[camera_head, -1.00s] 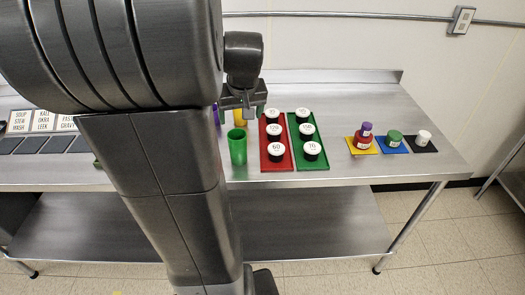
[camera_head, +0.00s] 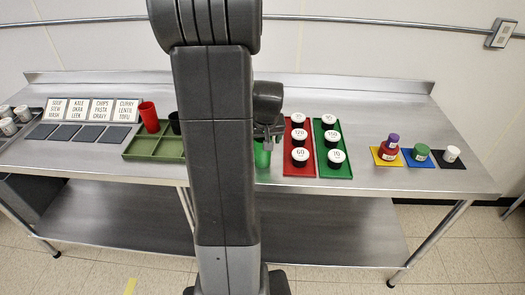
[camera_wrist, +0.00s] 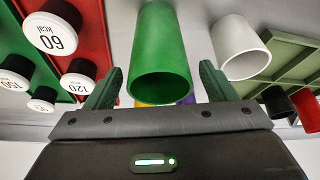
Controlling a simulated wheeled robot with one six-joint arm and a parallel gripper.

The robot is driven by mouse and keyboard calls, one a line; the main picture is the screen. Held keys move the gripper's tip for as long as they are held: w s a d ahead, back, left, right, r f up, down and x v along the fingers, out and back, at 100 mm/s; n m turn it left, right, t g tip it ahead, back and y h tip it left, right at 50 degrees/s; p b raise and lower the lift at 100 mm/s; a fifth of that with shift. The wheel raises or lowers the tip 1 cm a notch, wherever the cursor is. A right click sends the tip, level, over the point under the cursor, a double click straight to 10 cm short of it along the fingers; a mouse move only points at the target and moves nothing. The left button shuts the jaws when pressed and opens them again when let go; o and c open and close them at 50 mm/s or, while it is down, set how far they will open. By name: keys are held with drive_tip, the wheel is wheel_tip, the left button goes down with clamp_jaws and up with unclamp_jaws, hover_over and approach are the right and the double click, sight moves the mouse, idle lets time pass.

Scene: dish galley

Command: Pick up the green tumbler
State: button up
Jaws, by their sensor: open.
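The green tumbler (camera_head: 262,157) stands on the steel table, left of the red tray. My arm and gripper partly hide it in the head view. In the wrist view the green tumbler (camera_wrist: 163,45) appears large and centred, its round open rim towards the camera. My gripper (camera_wrist: 160,88) is open, with one finger to each side of the tumbler's image. I cannot tell whether either finger touches it. In the head view my gripper (camera_head: 268,132) is at the tumbler's upper part.
A white tumbler (camera_wrist: 240,48) stands close by in the wrist view. The red tray (camera_head: 299,170) and green tray (camera_head: 333,171) hold black, white-topped weights. A divided olive tray (camera_head: 140,155) with a red tumbler (camera_head: 148,117) is at left. Coloured mats with small jars lie at right.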

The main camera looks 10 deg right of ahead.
drive_tip(key=shift+w+f, duration=0.2)
drive_tip(key=shift+f, duration=0.3)
drive_tip(key=shift+c, duration=0.5)
drive_tip(key=c, duration=1)
drive_tip(key=shift+r, duration=0.1)
